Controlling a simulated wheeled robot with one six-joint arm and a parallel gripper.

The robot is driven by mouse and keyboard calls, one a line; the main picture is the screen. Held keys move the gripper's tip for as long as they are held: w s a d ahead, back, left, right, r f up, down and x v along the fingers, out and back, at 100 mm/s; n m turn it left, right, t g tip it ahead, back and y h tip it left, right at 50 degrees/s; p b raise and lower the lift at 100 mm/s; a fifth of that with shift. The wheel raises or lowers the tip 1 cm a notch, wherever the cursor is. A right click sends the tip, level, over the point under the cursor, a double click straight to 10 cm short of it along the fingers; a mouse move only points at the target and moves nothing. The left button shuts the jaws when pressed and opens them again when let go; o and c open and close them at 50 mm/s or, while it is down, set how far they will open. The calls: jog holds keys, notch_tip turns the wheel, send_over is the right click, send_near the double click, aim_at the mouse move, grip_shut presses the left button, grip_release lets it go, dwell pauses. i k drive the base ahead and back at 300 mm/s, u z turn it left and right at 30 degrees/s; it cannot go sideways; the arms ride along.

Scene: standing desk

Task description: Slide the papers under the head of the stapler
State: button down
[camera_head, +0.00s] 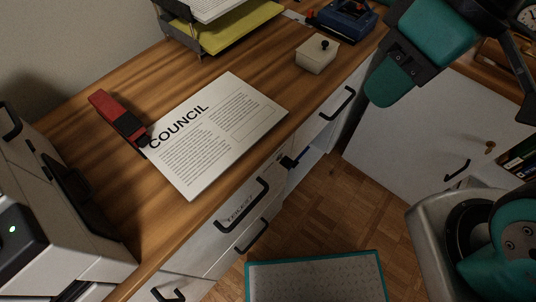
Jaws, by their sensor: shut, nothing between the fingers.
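The papers (218,130) lie flat on the wooden desk as one white sheet or stack headed "COUNCIL". Their front right edge runs close to the desk's front edge. A red and black stapler (116,115) lies at their left, its near black end right at the left edge of the papers. I cannot tell whether the papers reach under its head. My gripper (389,82), teal and black, is at the upper right, in the air beyond the desk's front edge. It is shut and empty, well apart from the papers and the stapler.
A paper tray (238,32) with yellow and white sheets stands at the back. A small cream box (317,54) with a black knob and a blue device (346,18) are at the desk's far right. A white machine (52,215) fills the near left. Black drawer handles (241,203) stick out below the desk edge.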

aim_at(193, 144)
jog(key=z, duration=1.6)
jog(key=k, duration=1.25)
jog(key=u, duration=1.2)
